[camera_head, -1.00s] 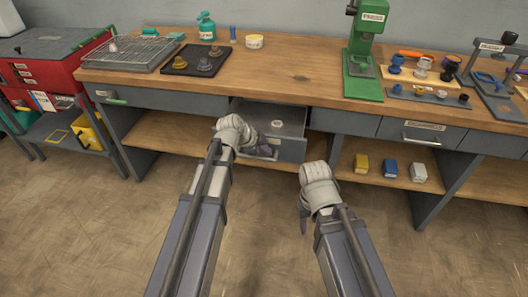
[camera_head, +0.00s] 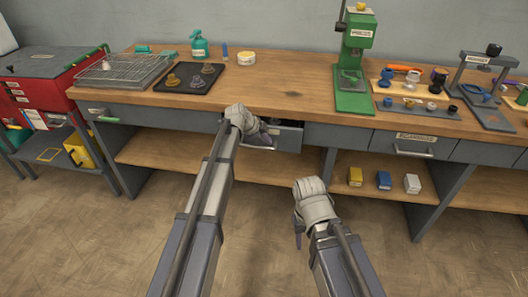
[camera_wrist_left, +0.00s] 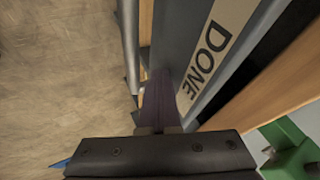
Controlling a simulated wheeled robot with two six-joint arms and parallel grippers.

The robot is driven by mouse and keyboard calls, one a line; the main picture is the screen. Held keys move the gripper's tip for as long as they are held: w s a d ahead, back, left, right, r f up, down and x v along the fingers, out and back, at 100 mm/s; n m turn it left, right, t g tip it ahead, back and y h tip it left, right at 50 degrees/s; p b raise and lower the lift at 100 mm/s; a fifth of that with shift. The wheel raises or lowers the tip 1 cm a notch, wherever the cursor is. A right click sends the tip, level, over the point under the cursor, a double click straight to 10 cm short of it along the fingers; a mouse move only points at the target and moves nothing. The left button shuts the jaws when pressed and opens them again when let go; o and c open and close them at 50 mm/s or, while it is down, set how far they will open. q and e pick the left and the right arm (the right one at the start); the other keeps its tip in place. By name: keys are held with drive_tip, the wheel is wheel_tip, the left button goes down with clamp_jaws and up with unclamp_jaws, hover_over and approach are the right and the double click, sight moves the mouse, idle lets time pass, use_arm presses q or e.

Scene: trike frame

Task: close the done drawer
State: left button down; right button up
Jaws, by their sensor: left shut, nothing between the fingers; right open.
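The done drawer (camera_head: 287,138) is the grey drawer under the middle of the workbench in the head view. It stands slightly open, with a narrow strip of its inside showing. In the left wrist view its front carries a "DONE" label (camera_wrist_left: 209,55), with a metal bar handle (camera_wrist_left: 130,45) alongside. My left gripper (camera_head: 266,137) is shut and empty, its fingers at the drawer front; they also show in the left wrist view (camera_wrist_left: 159,103). I cannot tell whether they touch it. My right gripper (camera_head: 298,232) is open and empty, in front of the bench, away from the drawer.
The workbench top (camera_head: 285,95) holds a black tray (camera_head: 190,78), a wire rack (camera_head: 122,70) and a green press (camera_head: 355,60). Another handled drawer (camera_head: 402,145) is at the right. Yellow, blue and white boxes stand on the lower shelf (camera_head: 345,188).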

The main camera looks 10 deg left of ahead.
use_arm(q)
drive_tip(key=w, duration=0.7)
drive_tip(key=shift+d, duration=0.1)
drive_tip(key=shift+w, duration=0.15)
drive_tip(key=shift+w+r, duration=0.1)
